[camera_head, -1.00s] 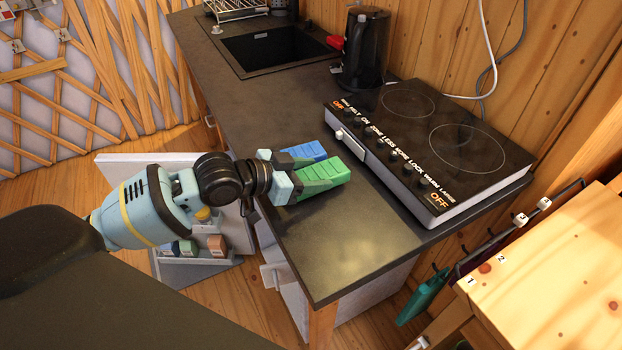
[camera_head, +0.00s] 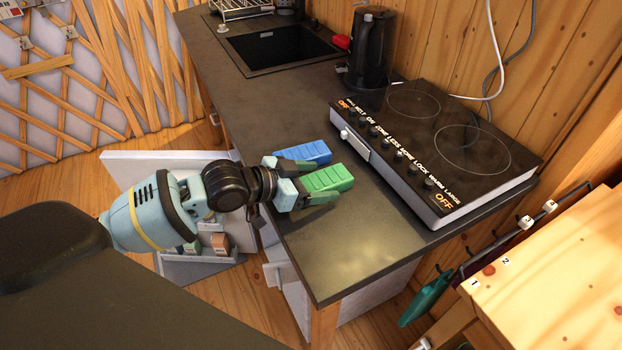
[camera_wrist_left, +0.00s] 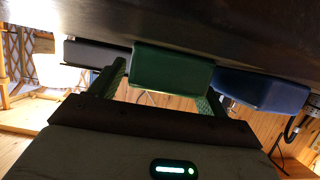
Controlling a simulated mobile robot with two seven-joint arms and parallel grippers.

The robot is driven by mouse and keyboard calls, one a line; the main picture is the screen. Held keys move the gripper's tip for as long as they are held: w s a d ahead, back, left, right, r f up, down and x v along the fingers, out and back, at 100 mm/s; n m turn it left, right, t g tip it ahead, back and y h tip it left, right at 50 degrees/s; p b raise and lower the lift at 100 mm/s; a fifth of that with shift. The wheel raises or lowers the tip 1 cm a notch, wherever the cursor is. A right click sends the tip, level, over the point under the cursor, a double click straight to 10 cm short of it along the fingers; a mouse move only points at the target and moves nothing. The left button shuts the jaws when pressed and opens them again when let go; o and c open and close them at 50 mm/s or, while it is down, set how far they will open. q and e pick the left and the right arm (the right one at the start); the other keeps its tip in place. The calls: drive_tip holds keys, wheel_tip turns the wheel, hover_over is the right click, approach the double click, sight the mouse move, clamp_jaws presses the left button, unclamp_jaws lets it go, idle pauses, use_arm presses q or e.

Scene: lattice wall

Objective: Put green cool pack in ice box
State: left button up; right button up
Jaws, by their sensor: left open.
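The green cool pack (camera_head: 328,178) lies on the dark counter, beside a blue pack (camera_head: 306,152). My left gripper (camera_head: 322,183) is open, with one finger on each side of the green pack. In the left wrist view, the green pack (camera_wrist_left: 172,70) sits between the spread fingers of my left gripper (camera_wrist_left: 165,82), and the blue pack (camera_wrist_left: 262,90) is just right of it. I cannot tell whether the fingers touch the green pack. No ice box is clearly recognisable. My right gripper is out of view.
A cooktop (camera_head: 435,150) takes up the counter's right side, with a black kettle (camera_head: 370,50) and sink (camera_head: 280,48) behind. Below the left edge are an open white door (camera_head: 135,172) and a low rack with small packs (camera_head: 219,243). The counter's front corner (camera_head: 335,255) is clear.

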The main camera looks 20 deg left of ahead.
use_arm(q)
drive_tip(key=shift+r, duration=0.3)
drive_tip(key=shift+s+a, duration=0.3)
drive_tip(key=v, duration=0.9)
drive_tip(key=shift+s+r, duration=0.1)
drive_tip(key=shift+p+v, duration=0.35)
drive_tip(key=shift+v, duration=0.6)
drive_tip(key=shift+o, duration=0.4)
